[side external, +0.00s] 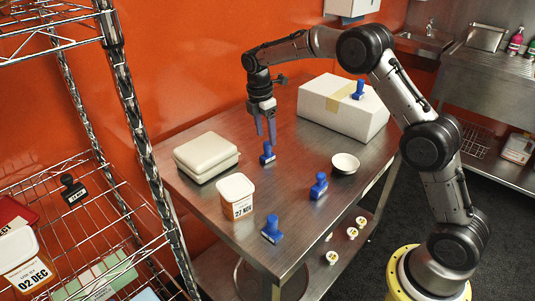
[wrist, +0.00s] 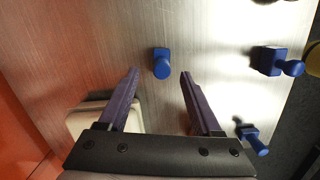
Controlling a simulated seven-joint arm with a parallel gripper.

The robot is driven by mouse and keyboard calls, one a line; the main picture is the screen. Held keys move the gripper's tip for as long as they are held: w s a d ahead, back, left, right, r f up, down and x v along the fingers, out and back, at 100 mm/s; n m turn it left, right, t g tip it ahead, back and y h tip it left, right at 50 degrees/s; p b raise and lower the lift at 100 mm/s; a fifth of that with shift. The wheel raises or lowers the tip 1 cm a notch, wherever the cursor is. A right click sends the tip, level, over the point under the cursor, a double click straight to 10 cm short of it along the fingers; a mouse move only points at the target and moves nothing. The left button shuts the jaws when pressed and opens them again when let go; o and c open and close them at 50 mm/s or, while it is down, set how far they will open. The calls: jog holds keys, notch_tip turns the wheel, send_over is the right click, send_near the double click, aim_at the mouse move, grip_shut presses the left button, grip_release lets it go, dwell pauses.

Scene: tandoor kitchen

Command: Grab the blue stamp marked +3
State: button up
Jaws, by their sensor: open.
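Several blue stamps are in view, and I cannot read a +3 on any of them. One blue stamp (side external: 267,156) stands on the steel table just below my gripper (side external: 266,138). In the wrist view this stamp (wrist: 162,66) shows between the two fingertips of my gripper (wrist: 158,76), which is open and points down. I cannot tell whether the fingers reach down beside its handle. A second blue stamp (side external: 318,187) stands near the bowl, and a third (side external: 271,231) near the front corner. Another blue stamp (side external: 359,91) sits on the white box.
The white box (side external: 340,113) stands at the table's back right. A closed pale container (side external: 206,155) lies left of my gripper. A tub labelled 27 NOV (side external: 236,194) and a small bowl (side external: 345,163) are on the steel table (side external: 300,155). A wire rack (side external: 90,200) stands at left.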

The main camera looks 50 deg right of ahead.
aim_at(267, 143)
jog(key=shift+s+d+f, duration=0.1)
jog(key=shift+f, duration=1.25)
jog(key=shift+s+d+f, duration=0.1)
jog(key=shift+f, duration=1.2)
grip_shut()
